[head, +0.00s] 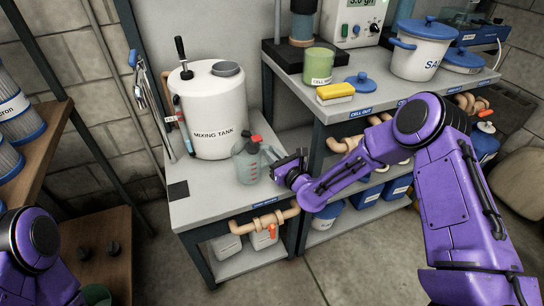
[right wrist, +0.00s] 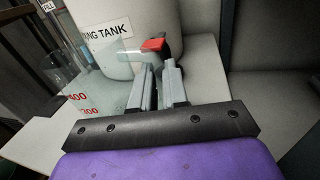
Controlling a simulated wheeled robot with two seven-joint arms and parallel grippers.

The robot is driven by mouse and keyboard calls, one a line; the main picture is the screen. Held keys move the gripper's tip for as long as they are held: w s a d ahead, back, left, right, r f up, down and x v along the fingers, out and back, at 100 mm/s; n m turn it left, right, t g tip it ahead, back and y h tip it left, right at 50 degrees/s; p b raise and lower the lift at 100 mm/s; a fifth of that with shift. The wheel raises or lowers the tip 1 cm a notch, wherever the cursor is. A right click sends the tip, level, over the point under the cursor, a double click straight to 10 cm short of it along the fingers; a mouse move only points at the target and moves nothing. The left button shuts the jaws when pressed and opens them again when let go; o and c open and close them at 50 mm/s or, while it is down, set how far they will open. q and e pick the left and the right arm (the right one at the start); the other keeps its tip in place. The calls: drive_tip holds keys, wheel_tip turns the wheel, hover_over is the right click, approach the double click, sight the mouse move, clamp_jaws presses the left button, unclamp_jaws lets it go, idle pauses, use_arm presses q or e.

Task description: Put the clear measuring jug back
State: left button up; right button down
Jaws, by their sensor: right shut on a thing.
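The clear measuring jug (head: 247,166) is upright at the front of the mixing tank, over the low grey table. I cannot tell whether its base touches the table. Its red scale marks show through the clear wall in the right wrist view (right wrist: 82,98). My right gripper (head: 268,157) is at the jug's right side, shut on it, apparently at the handle; the grip point is partly hidden. The two grey fingers also show in the right wrist view (right wrist: 157,84). My left gripper is out of view.
The white mixing tank (head: 215,115) has a red-handled tap (head: 256,139) close to the jug. A dark square pad (head: 178,190) lies on bare table at left. The higher bench (head: 395,95) at right carries a green cup (head: 318,66), a yellow sponge (head: 336,91) and a salt pot (head: 420,55).

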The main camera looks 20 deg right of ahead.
drive_tip(key=shift+f, duration=0.3)
drive_tip(key=shift+f, duration=0.1)
drive_tip(key=c, duration=1.1)
unclamp_jaws()
drive_tip(key=shift+f, duration=0.1)
